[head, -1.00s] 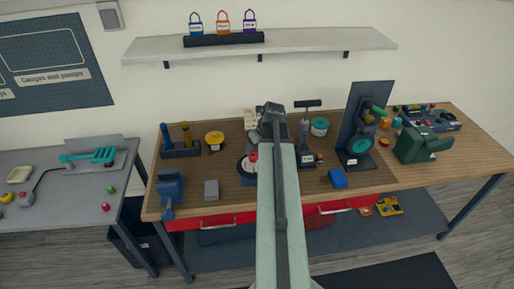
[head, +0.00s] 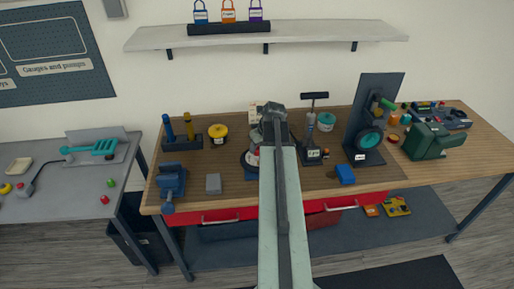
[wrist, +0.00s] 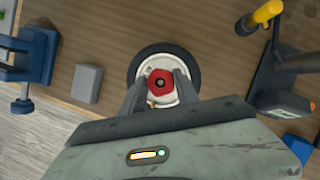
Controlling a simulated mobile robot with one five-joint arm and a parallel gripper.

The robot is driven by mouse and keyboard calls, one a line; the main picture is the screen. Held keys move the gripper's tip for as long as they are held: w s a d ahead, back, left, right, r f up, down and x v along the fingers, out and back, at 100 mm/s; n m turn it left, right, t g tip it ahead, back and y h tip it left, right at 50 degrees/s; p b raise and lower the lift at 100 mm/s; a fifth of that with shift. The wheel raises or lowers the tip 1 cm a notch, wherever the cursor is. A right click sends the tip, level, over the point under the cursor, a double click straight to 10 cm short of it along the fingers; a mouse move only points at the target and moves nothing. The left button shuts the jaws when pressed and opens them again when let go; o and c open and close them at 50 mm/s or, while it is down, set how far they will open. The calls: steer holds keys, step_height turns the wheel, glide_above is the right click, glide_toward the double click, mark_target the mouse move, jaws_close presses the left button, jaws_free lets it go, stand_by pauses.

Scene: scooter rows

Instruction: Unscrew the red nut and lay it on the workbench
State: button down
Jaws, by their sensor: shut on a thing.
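The red nut (wrist: 161,84) sits at the centre of a pale hub on a dark-rimmed wheel (wrist: 137,71) in the wrist view. My gripper (wrist: 161,79) is around the nut, one finger on each side, shut on it. In the head view the wheel (head: 247,160) shows only in part beside my arm, and the nut is mostly hidden. The workbench (head: 226,174) has a brown wooden top. Whether the nut is still on its thread cannot be told.
A blue vise (head: 171,181) and a grey block (head: 213,184) stand left of the wheel. A yellow round part (head: 218,131) is behind. Bare wood shows between the grey block and the wheel.

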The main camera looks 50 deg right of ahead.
steer(key=n+y, duration=0.1)
steer(key=n, duration=0.1)
steer(key=n+y, duration=0.1)
steer(key=n, duration=0.2)
steer(key=shift+w+d, duration=0.1)
steer(key=shift+d, duration=0.1)
steer(key=n+y, duration=0.1)
steer(key=n, duration=0.2)
steer(key=n+g+y, duration=0.1)
steer(key=n, duration=0.2)
steer(key=shift+n+g, duration=0.3)
steer(key=shift+n, duration=0.1)
steer(key=n+g, duration=0.1)
steer(key=n, duration=0.2)
steer(key=n+g+y, duration=0.1)
steer(key=n, duration=0.2)
steer(key=shift+w+a+n, duration=0.1)
steer(key=shift+n, duration=0.2)
steer(key=n, duration=0.1)
steer(key=n+g, duration=0.1)
steer(key=n, duration=0.1)
steer(key=shift+s+a+g, duration=0.15)
steer(key=shift+s+g, duration=0.05)
steer(key=shift+g, duration=0.1)
steer(key=c, duration=0.8)
jaws_free()
steer(key=shift+s+a, duration=0.1)
steer(key=shift+s, duration=0.05)
